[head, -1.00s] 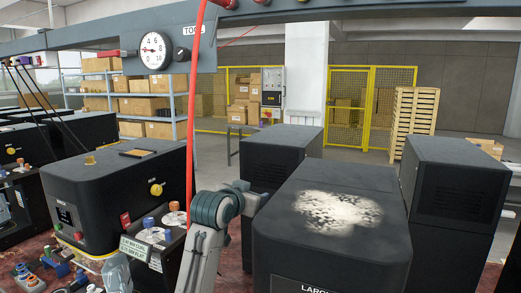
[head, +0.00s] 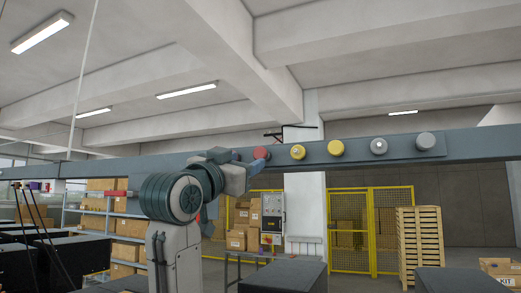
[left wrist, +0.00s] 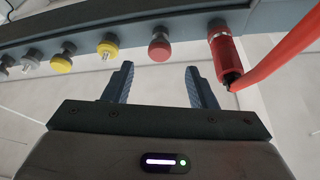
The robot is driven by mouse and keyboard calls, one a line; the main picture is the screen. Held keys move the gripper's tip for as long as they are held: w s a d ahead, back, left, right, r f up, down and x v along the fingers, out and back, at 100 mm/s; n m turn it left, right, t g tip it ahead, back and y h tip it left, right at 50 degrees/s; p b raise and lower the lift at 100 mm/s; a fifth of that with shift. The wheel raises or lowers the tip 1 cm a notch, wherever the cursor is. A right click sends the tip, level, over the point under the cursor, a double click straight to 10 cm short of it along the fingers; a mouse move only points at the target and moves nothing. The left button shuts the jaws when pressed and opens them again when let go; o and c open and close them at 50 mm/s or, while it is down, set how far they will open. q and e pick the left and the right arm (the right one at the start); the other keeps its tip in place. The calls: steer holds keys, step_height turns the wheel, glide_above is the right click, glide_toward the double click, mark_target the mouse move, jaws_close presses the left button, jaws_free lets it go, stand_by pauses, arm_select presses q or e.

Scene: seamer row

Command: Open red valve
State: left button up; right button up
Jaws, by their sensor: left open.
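A round red valve knob (head: 261,153) sits on the overhead beam, leftmost in a row of knobs in the head view. In the left wrist view the red knob (left wrist: 160,47) lies just beyond the fingertips, in line with the gap between them. My left gripper (left wrist: 159,78) is open and empty, its fingers pointing at the knob. In the head view my left gripper (head: 240,166) is raised to beam height, just left of the knob and partly covered by my arm. My right gripper is not in view.
A red fitting (left wrist: 221,55) with a red hose (left wrist: 278,52) hangs close beside the right finger. Two yellow knobs (head: 298,152) (head: 336,148) and two grey knobs (head: 379,146) (head: 425,141) continue along the beam (head: 480,145). Black machine tops (head: 285,276) stand below.

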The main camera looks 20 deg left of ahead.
mark_target(259, 153)
arm_select(q)
steer(key=p+x, duration=0.4)
steer(key=x, duration=0.3)
steer(key=shift+w+d+r, duration=0.1)
steer(key=shift+r, duration=0.15)
steer(key=shift+w+p, duration=0.3)
steer(key=shift+w, duration=0.25)
